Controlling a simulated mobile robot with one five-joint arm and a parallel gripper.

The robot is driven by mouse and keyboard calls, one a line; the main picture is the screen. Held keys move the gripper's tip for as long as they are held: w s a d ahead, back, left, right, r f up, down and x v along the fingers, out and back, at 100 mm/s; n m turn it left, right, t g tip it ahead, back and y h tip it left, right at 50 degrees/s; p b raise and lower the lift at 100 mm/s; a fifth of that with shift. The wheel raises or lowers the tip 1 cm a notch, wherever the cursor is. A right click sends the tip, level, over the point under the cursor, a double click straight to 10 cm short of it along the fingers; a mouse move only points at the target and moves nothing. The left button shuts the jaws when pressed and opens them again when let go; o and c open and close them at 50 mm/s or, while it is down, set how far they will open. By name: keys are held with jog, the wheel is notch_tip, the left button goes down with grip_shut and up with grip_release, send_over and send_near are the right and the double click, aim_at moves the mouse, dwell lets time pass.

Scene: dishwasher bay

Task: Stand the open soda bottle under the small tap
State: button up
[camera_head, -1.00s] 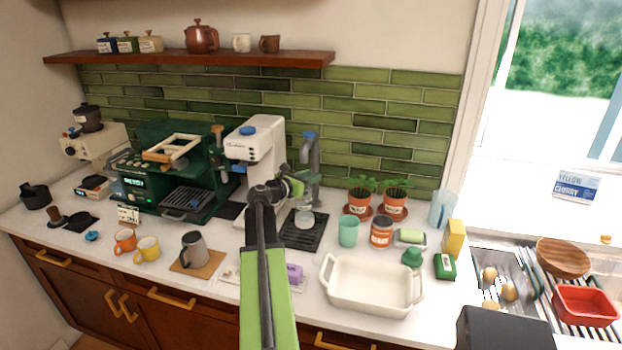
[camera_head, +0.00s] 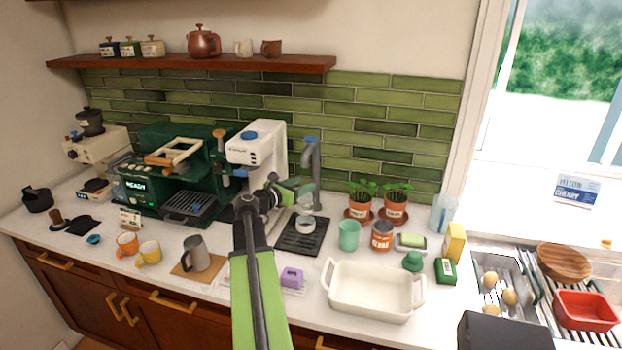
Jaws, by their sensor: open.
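The small tap (camera_head: 312,148) is a grey curved spout at the back of the counter, right of the white machine. A clear bottle with a pale lower part (camera_head: 305,224) stands on the black ribbed drip tray (camera_head: 300,243), below the tap's spout. Its upper part is hard to make out against the tray and my gripper, so I cannot tell whether it is capped. My gripper (camera_head: 296,190) is open, just left of the bottle's upper part and in front of the tap. I cannot tell whether it touches the bottle.
A mint cup (camera_head: 349,235) and a labelled jar (camera_head: 382,236) stand right of the tray. Two potted plants (camera_head: 361,203) are behind them. A white baking dish (camera_head: 370,292) fills the front right. The white machine (camera_head: 257,150) stands close on the left.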

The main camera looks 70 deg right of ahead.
jog(key=v, duration=0.6)
jog(key=shift+a+p, duration=0.3)
jog(key=shift+p, duration=0.05)
jog(key=shift+w+r, duration=0.1)
jog(key=shift+w, duration=0.05)
